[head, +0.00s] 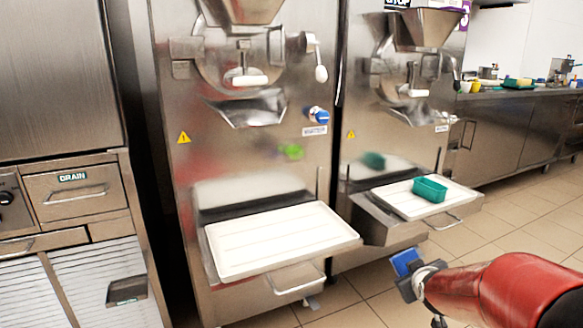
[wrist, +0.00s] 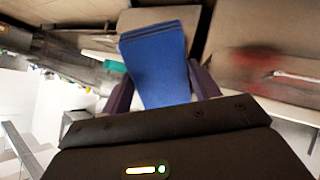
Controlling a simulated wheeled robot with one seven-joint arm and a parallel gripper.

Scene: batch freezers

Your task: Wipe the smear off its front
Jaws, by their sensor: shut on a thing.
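The left batch freezer (head: 235,160) has a steel front with a lime-green patch (head: 291,151) right of its middle. The patch looks like a smear, though the steel also mirrors things. The right freezer (head: 400,130) has a darker green patch (head: 373,160) that looks like a reflection of the teal tub. My gripper (head: 412,280) is low at the right, in front of the right freezer and apart from both fronts. It is shut on a folded blue cloth (head: 404,261). In the wrist view the cloth (wrist: 155,62) stands out between the dark fingers (wrist: 160,92).
A white tray (head: 280,240) juts out below the left freezer's front. Another tray (head: 405,207) with a teal tub (head: 430,189) juts from the right freezer. A blue-tipped knob (head: 317,114) sits above the lime patch. Tiled floor (head: 510,240) is open at right.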

